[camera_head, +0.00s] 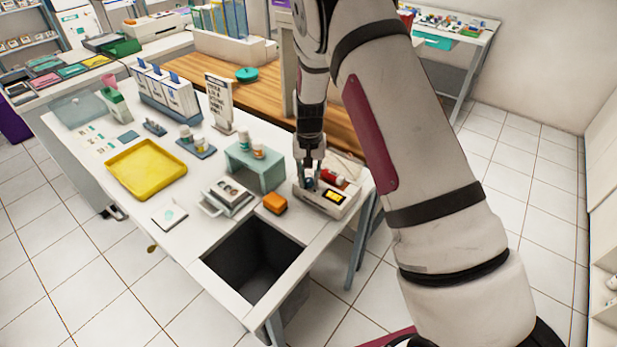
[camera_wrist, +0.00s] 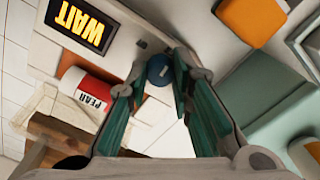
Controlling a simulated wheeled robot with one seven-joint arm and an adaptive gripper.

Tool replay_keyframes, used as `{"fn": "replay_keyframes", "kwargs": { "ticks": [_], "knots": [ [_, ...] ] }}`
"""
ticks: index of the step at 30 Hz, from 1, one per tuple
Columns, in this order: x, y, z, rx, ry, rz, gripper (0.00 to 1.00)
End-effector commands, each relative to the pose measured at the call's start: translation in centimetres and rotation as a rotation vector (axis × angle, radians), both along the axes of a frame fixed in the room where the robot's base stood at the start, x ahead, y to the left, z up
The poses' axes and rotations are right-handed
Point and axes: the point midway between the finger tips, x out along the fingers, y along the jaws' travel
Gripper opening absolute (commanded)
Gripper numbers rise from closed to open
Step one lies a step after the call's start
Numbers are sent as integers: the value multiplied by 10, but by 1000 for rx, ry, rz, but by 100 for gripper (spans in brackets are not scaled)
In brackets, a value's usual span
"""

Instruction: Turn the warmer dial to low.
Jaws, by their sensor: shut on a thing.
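The warmer (camera_head: 318,206) is a white box at the right end of the white table. Its lit display (camera_wrist: 79,24) reads WAIT in yellow letters. A round blue dial (camera_wrist: 159,68) with a pale mark sits on it, and I cannot read which setting the mark points to. My gripper (camera_head: 309,174) reaches down onto the warmer from above. In the wrist view its green-padded fingers (camera_wrist: 158,82) are shut on the dial, one on each side. A red and white cylinder labelled PEAR (camera_wrist: 87,90) lies on the warmer beside the dial.
An orange block (camera_head: 275,203) and a teal stand (camera_head: 255,169) with small bottles are left of the warmer. A dark open bin (camera_head: 254,262) is set in the table's front. A yellow tray (camera_head: 146,169) and upright white boxes (camera_head: 165,92) stand farther left.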

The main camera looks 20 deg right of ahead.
Motion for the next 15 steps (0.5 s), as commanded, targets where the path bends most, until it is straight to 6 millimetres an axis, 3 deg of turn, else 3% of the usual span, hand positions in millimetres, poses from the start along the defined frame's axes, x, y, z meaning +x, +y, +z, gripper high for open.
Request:
{"fn": "replay_keyframes", "kwargs": {
  "ticks": [15],
  "knots": [
    [-1,1,0,2,2,-82,0]
  ]
}}
